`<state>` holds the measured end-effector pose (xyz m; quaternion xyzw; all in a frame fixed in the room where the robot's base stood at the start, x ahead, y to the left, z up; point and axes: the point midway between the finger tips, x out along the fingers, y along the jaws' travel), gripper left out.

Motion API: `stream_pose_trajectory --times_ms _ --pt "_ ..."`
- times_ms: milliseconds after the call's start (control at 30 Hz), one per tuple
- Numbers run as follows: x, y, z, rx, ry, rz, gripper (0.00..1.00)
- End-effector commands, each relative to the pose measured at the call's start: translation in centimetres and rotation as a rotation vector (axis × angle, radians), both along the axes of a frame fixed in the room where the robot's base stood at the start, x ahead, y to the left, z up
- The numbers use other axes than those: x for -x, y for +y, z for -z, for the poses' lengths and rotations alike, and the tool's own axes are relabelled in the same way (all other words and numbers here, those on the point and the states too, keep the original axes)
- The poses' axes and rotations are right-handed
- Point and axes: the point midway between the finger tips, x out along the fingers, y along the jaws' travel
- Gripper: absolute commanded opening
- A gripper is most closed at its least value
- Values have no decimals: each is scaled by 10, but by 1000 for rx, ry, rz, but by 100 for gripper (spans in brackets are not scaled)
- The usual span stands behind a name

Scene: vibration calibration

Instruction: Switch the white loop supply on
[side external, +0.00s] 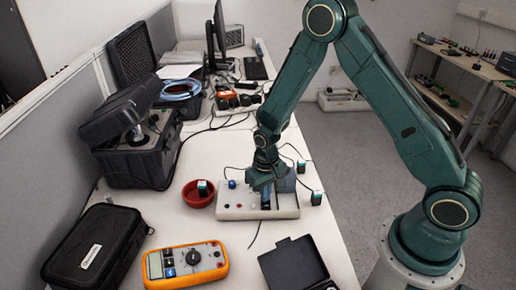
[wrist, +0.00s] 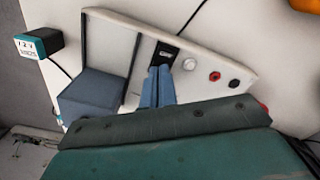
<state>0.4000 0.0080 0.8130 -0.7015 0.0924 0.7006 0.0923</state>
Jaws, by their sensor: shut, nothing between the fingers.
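The white loop supply (side external: 232,212) is a low off-white box near the table's right edge, beneath my gripper (side external: 266,196).
A blue-grey block (wrist: 95,95) sits in the supply's open bay beside the fingers. A teal-and-black adapter (wrist: 40,45) is wired nearby. A red bowl (side external: 190,199) stands left of the supply, an orange multimeter (side external: 186,264) and an open black case (side external: 294,265) in front.

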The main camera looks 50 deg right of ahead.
Motion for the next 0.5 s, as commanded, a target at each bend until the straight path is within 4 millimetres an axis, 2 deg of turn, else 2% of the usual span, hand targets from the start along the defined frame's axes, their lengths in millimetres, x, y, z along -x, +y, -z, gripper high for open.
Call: stream_pose_trajectory --times_ms 267,500 --pt "1 0 0 -1 2 0 0" --pt "0 0 -12 0 1 0 0"
